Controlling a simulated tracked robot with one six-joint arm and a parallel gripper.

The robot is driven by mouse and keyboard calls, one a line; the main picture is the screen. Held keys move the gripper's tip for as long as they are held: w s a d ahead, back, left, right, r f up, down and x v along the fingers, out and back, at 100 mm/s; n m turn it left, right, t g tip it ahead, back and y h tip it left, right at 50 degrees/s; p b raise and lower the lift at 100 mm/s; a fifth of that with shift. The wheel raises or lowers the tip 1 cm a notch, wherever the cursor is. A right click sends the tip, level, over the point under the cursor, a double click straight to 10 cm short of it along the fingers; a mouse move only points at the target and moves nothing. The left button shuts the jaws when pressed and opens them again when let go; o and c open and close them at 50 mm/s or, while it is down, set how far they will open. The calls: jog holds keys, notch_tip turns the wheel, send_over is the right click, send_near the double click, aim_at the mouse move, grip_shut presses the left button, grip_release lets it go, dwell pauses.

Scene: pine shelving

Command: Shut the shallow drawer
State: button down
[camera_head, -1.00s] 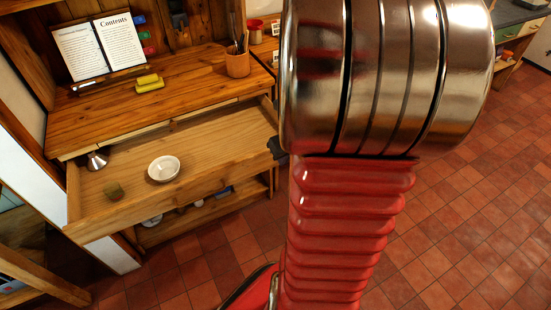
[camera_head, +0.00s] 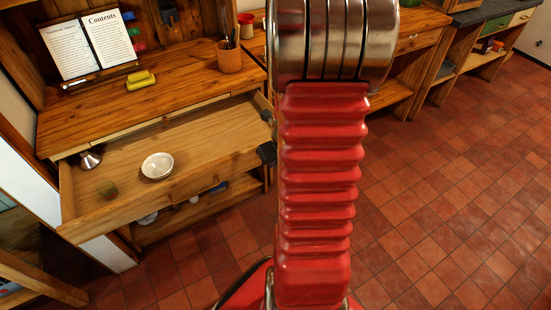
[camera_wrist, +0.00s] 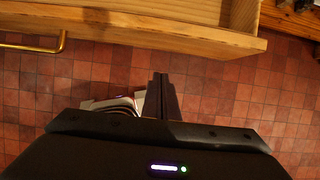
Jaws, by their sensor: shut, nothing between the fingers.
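The shallow drawer (camera_head: 205,140) under the wooden desk top is pulled well out. It holds a white bowl (camera_head: 157,166), a small metal funnel-like piece (camera_head: 91,160) and a greenish block (camera_head: 107,190). In the wrist view the drawer's front panel (camera_wrist: 185,35) crosses the top, with a brass handle (camera_wrist: 62,40) at the left. My gripper (camera_wrist: 160,76) is shut and empty, its tips just below the panel in that picture, near its right end. In the head view a dark part of my gripper (camera_head: 267,152) shows by the drawer's front right corner; whether it touches is unclear.
On the desk (camera_head: 150,100) stand an open book (camera_head: 90,45), a yellow block (camera_head: 140,80) and a pencil cup (camera_head: 229,58). A lower shelf (camera_head: 195,208) under the drawer holds several items. The tiled floor at right is clear.

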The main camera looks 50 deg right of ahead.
jog(key=w, duration=0.1)
jog(key=w+d+f, duration=0.1)
jog(key=w, duration=0.2)
jog(key=shift+w+d+f, duration=0.15)
jog(key=shift+d+f, duration=0.05)
jog(key=shift+f, duration=0.1)
dwell(0.4)
